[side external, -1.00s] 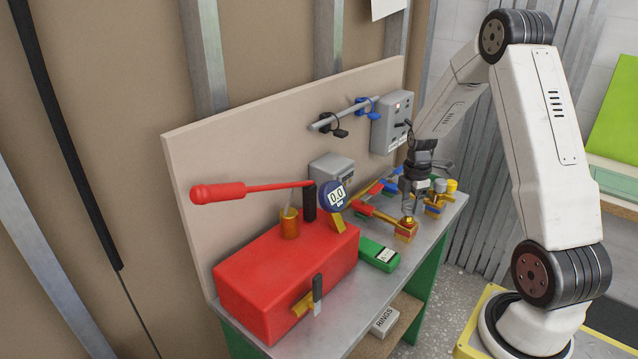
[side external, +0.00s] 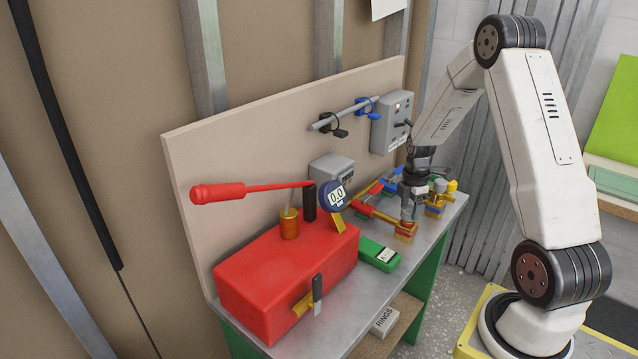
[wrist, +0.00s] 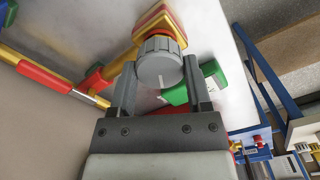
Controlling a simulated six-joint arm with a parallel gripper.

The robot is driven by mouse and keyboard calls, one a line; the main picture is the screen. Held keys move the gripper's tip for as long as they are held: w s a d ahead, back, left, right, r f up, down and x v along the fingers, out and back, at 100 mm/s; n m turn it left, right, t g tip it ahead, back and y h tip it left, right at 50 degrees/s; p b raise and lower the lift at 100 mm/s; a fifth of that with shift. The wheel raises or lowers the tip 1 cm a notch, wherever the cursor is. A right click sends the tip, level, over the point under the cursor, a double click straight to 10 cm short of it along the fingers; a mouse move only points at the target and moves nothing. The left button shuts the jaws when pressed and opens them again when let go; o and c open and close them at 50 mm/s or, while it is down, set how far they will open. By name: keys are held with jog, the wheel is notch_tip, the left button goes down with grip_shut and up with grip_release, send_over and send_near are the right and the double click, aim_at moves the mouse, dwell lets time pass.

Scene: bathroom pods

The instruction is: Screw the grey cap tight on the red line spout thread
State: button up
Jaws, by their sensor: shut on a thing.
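My gripper (side external: 407,217) is shut on the grey cap (wrist: 158,62), a ribbed round cap with a pale line on its face, held between the two fingers in the wrist view. In the side view the fingertips are right over the red-and-yellow spout block (side external: 406,231) at the end of the red line (side external: 372,214). This block also shows behind the cap in the wrist view (wrist: 157,18). The spout thread is hidden by the cap and fingers, so I cannot tell how far the cap sits on it.
A green device (side external: 378,254) lies close in front of the block. A large red pump box (side external: 285,275) with a gauge (side external: 334,196) stands to the left. Another block (side external: 436,208) with a yellow top (side external: 452,186) is to the right. A grey box (side external: 391,124) shows a red light.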

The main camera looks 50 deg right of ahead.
aim_at(410, 209)
jog(key=shift+f, duration=0.2)
jog(key=o, duration=1.3)
jog(key=shift+c, duration=0.2)
jog(key=shift+r, duration=0.15)
jog(key=shift+r, duration=3.8)
